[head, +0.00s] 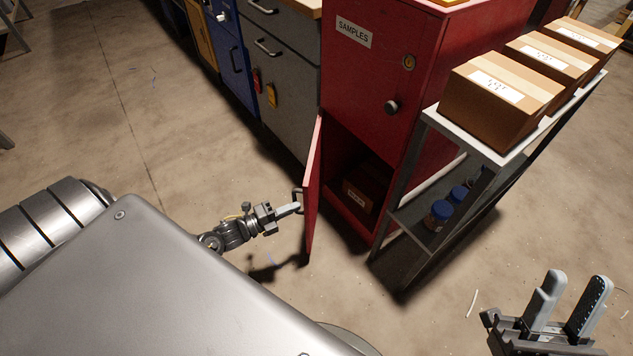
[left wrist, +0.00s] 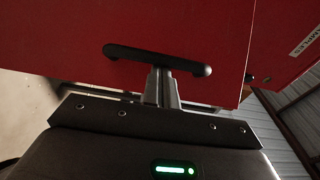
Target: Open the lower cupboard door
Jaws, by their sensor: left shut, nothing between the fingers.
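The lower cupboard door (head: 313,190) of the red cabinet (head: 362,85) stands swung open, roughly edge-on in the head view. The opening (head: 345,165) beside it shows a dark interior with a labelled box (head: 364,190) inside. My left gripper (head: 293,208) is shut and empty, its fingertips at the dark bar handle on the door's outer face. In the left wrist view the closed fingers (left wrist: 161,86) reach up to the handle (left wrist: 150,58); I cannot tell whether they touch it. My right gripper (head: 574,300) is open and empty at the lower right, away from the cabinet.
A metal shelf rack (head: 440,205) with cardboard boxes (head: 497,92) on top and blue-lidded jars (head: 438,215) below stands close to the cabinet's right. Grey drawers (head: 277,70) and a blue cabinet (head: 232,60) adjoin on the left. The floor (head: 180,150) left of the door is clear.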

